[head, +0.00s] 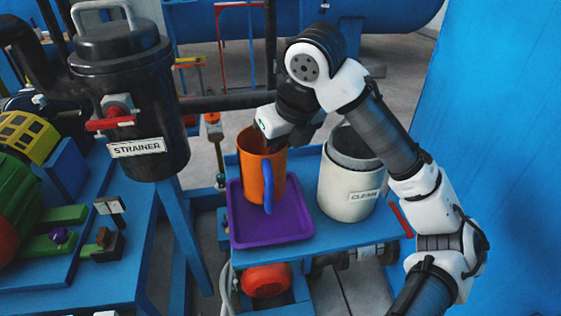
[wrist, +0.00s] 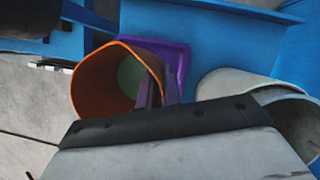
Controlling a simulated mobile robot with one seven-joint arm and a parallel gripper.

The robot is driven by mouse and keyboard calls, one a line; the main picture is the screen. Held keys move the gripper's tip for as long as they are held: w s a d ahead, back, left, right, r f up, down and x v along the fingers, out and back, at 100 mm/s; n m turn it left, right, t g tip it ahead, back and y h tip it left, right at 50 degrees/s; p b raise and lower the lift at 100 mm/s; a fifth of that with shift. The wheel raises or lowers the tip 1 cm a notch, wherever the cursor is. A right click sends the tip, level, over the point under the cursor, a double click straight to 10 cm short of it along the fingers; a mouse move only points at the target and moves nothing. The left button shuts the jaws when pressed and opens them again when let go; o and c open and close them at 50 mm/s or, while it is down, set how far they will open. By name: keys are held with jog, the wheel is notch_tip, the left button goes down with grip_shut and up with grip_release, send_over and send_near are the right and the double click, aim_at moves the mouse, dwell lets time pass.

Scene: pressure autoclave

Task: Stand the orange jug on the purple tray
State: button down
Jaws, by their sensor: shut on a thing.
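The orange jug (head: 256,178), with a blue handle (head: 269,187), is upright over the purple tray (head: 276,231) in the head view. I cannot tell whether its base touches the tray or hangs slightly above it. My gripper (head: 278,142) is at the jug's top right side, shut on its rim. In the wrist view my gripper's fingers (wrist: 158,88) pinch the right-hand wall of the jug (wrist: 92,80), whose open mouth and greenish inside floor show. Part of the tray (wrist: 180,48) shows beyond the jug. The fingertips are partly hidden in the head view.
A white container (head: 346,190) marked CLEAN stands just right of the tray on the blue stand (head: 330,236). A black STRAINER vessel (head: 130,100) stands to the left. A blue wall (head: 495,150) is at the right. The tray's front part is bare.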

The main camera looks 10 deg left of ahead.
jog(key=shift+f, duration=1.85)
jog(key=c, duration=1.6)
grip_release()
jog(key=shift+f, duration=0.1)
jog(key=shift+o, duration=0.2)
jog(key=v, duration=1.2)
jog(key=shift+p, duration=0.3)
